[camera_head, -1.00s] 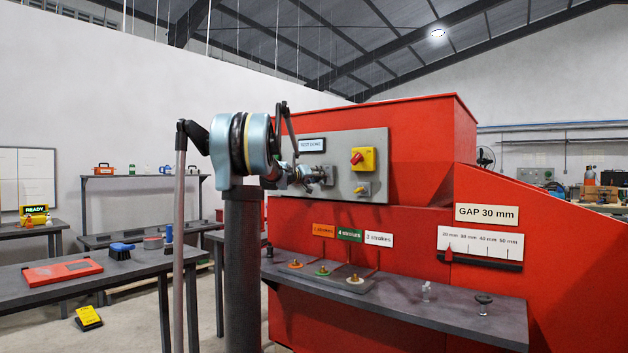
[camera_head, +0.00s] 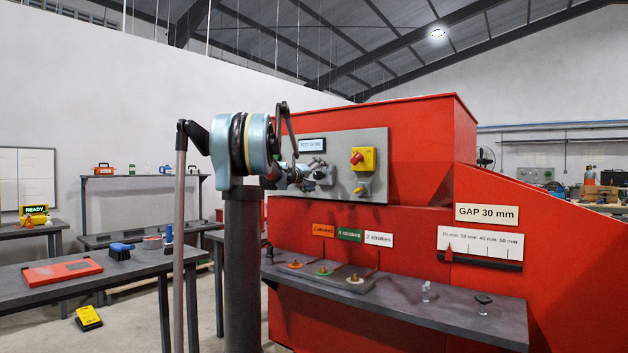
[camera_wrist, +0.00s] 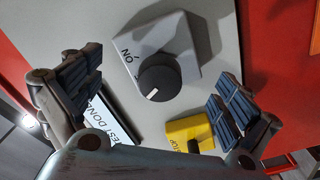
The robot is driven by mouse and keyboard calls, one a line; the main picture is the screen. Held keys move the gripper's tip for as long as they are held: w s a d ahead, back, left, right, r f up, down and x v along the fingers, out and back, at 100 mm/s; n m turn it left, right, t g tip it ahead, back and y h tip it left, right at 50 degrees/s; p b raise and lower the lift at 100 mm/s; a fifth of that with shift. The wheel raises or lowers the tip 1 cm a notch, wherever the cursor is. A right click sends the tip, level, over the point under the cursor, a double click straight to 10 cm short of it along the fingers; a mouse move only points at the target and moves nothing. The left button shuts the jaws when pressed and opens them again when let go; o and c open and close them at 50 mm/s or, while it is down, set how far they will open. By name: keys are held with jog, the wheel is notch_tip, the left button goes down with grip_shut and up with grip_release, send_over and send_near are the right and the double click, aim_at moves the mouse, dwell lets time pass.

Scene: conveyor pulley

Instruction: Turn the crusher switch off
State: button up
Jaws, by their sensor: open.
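A grey switch box (camera_wrist: 168,48) with a round black knob (camera_wrist: 159,80) sits on the grey panel in the wrist view. The knob has a white pointer mark, and "ON" is printed beside it. No crusher label is readable. My gripper (camera_wrist: 153,84) is open, with one finger to each side of the knob; I see no contact. In the head view my gripper (camera_head: 312,173) is at the left part of the panel (camera_head: 340,140), partly covering this grey switch.
A yellow box (camera_wrist: 190,133) marked "STOP" is close to the right finger. A "TEST DONE" display (camera_wrist: 108,117) is by the left finger. The panel also bears a red knob on yellow (camera_head: 363,159) and a small yellow switch (camera_head: 363,190). A dark shelf (camera_head: 400,293) juts out below.

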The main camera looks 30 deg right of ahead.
dwell(0.3)
jog(key=v, duration=0.7)
dwell(0.4)
dwell(0.4)
